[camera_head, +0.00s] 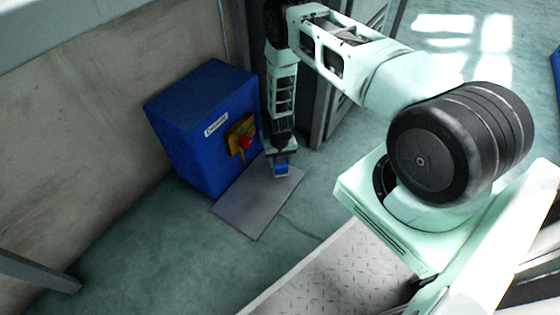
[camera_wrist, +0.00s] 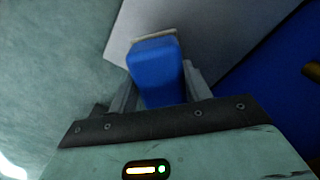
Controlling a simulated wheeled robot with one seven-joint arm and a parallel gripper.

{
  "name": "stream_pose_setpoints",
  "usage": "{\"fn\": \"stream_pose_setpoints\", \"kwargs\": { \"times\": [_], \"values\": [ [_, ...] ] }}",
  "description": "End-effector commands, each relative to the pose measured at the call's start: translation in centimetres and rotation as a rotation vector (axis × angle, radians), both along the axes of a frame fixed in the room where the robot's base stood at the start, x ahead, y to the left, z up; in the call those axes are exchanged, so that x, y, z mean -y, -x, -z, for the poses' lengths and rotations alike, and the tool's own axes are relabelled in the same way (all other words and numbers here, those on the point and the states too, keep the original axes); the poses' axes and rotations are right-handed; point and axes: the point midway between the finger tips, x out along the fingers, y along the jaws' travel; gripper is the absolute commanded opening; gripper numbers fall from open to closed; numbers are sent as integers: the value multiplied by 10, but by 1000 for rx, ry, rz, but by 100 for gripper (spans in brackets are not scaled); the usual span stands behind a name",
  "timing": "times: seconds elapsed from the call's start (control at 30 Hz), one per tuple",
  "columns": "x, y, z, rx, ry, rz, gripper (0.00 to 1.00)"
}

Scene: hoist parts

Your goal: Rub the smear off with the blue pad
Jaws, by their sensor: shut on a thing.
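The blue pad (camera_wrist: 155,72) is held between the two fingers of my gripper (camera_wrist: 158,88), which is shut on it. In the head view the blue pad (camera_head: 281,168) shows below my gripper (camera_head: 281,158), over the grey plate (camera_head: 258,200). A pale edge shows at the pad's far end in the wrist view, by the grey plate (camera_wrist: 220,30). I cannot tell whether the pad touches the plate. No smear can be made out on the visible part of the plate; the pad and gripper hide some of it.
A blue box (camera_head: 195,125) with a yellow part and red knob (camera_head: 246,141) stands right beside the plate, close to my gripper. A wall (camera_head: 100,110) is behind it and a grey frame (camera_head: 335,95) is to the right. The green floor (camera_head: 150,245) in front is clear.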

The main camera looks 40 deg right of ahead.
Motion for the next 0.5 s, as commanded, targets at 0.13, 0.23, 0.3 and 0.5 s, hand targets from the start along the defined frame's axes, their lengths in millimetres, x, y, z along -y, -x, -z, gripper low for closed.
{"fn": "stream_pose_setpoints", "kwargs": {
  "times": [0.13, 0.23, 0.3, 0.5],
  "values": [
    [0, 0, -12, 1, 0, 0, 18],
    [0, 0, -11, 1, 0, 0, 18],
    [0, 0, -10, 1, 0, 0, 18],
    [2, 5, -15, 0, 0, 1, 18]
  ]
}}
